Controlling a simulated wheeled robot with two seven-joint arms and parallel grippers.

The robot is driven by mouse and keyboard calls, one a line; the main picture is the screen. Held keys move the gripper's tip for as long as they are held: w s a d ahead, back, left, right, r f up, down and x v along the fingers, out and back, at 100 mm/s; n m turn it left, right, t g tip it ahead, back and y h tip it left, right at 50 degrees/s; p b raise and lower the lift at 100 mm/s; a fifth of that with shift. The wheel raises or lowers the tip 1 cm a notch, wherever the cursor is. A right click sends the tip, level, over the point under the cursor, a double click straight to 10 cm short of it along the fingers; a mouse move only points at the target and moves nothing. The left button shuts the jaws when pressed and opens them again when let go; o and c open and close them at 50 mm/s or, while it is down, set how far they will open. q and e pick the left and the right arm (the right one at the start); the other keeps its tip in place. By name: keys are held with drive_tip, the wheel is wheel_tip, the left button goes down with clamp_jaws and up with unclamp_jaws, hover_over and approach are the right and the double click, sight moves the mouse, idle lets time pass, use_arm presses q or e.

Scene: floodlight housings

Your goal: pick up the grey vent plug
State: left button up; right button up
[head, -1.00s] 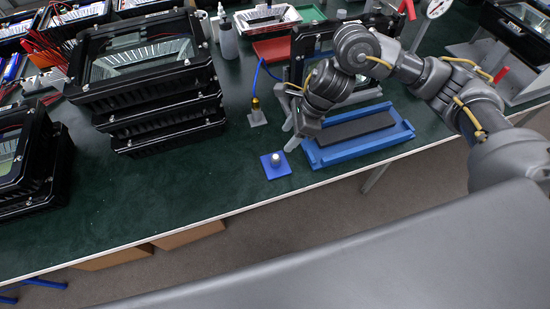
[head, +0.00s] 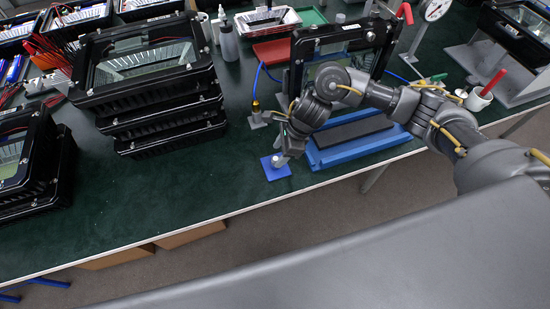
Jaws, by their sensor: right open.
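The grey vent plug (head: 276,160) is a small pale, round-topped piece standing on a blue square pad (head: 274,173) near the front edge of the green table. My right gripper (head: 284,150) reaches down from the right, open, with its fingertips just above or beside the plug. The fingers and wrist partly cover the plug's right and far side. I cannot tell whether a finger touches it. My left gripper is out of view.
A blue tray with a dark insert (head: 355,130) lies right of the pad. Behind it stands a black floodlight housing (head: 372,38). A brass-tipped blue hose on a stand (head: 256,112) is behind the pad. Stacked housings (head: 160,130) stand left. Table left of the pad is clear.

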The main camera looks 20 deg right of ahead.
drive_tip(key=shift+x, duration=1.3)
drive_tip(key=c, duration=1.1)
drive_tip(key=shift+r, duration=0.1)
drive_tip(key=shift+r, duration=0.5)
wheel_tip(320, 180, up, 2)
drive_tip(key=shift+r, duration=0.1)
drive_tip(key=s+d+r, duration=0.1)
drive_tip(key=s+r, duration=0.2)
drive_tip(key=s, duration=0.1)
drive_tip(key=s+d+r, duration=0.2)
drive_tip(key=s+r, duration=0.1)
drive_tip(key=s, duration=0.2)
drive_tip(key=s+d+r, duration=0.1)
drive_tip(key=s+r, duration=0.2)
drive_tip(key=s, duration=0.1)
drive_tip(key=shift+s+d+r, duration=0.2)
drive_tip(key=shift+r, duration=0.15)
